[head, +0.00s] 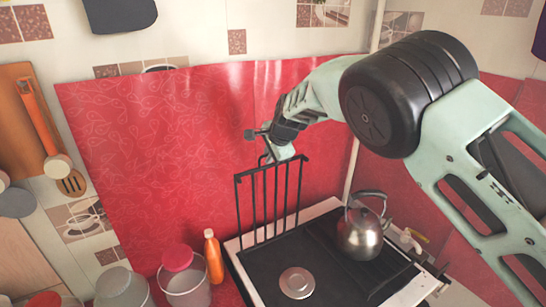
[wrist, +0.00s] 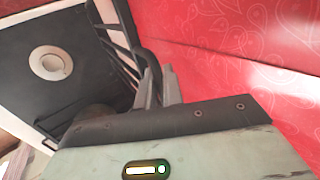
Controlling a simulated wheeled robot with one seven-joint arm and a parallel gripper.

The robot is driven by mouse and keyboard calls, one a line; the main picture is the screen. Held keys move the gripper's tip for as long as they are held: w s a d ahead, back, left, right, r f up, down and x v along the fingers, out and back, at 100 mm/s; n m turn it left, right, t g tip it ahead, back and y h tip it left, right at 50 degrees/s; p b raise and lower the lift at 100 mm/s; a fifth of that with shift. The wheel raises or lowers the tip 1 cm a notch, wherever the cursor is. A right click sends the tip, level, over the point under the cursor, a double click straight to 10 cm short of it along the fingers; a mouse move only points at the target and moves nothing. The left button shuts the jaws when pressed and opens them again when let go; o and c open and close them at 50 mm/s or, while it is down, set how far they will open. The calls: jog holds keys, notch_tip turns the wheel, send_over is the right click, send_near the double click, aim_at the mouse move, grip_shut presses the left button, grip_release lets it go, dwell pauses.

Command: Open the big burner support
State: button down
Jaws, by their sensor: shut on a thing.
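The big burner support (head: 271,196) is a black wire grate standing nearly upright at the back of the stove (head: 250,275), in front of the red oilcloth. My gripper (head: 272,152) is at its upper edge in the head view and is shut on its top bar. In the wrist view the fingers (wrist: 158,88) meet the black bars of the support (wrist: 122,45), and the exact contact is partly hidden. The round burner (head: 297,282) lies uncovered on the black stove top; it also shows in the wrist view (wrist: 50,63).
A metal kettle (head: 361,236) stands on the right part of the stove. The red oilcloth (head: 150,150) covers the wall close behind the support.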

jog(key=shift+w+a, duration=0.25)
jog(key=shift+w, duration=0.2)
jog(key=c, duration=1.7)
grip_release()
jog(key=shift+f, duration=0.1)
jog(key=b+v, duration=0.3)
jog(key=v, duration=0.6)
jog(key=b+v, duration=0.4)
jog(key=v, duration=0.4)
jog(key=shift+r, duration=0.5)
